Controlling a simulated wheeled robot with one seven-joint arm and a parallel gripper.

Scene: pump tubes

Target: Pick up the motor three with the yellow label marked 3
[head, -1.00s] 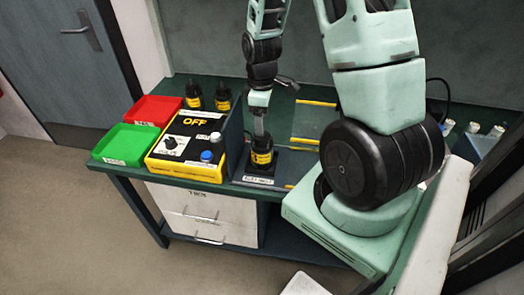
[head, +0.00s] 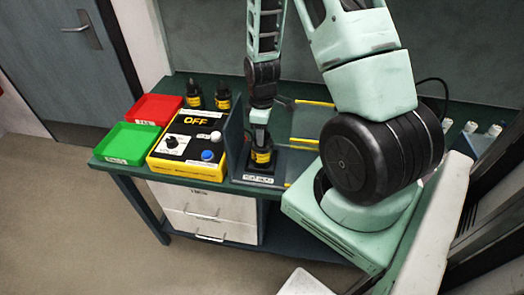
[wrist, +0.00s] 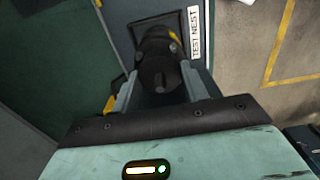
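A black motor with a yellow label (head: 261,157) stands upright in the test nest (head: 262,179) on the bench; its number is too small to read. It also shows from above in the wrist view (wrist: 158,62). My gripper (head: 260,138) points down over this motor. In the wrist view my gripper (wrist: 160,80) has its two fingers apart, one on each side of the motor's upper part, with narrow gaps seeming to remain. Two more black motors with yellow labels, a left one (head: 194,97) and a right one (head: 223,99), stand at the back, their numbers unreadable.
A yellow and black control box (head: 188,147) reading OFF, with a dark upright panel (head: 234,140), stands close left of the nest. A red tray (head: 152,108) and a green tray (head: 126,144) lie further left. A yellow-marked area (head: 312,122) right of the nest looks clear.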

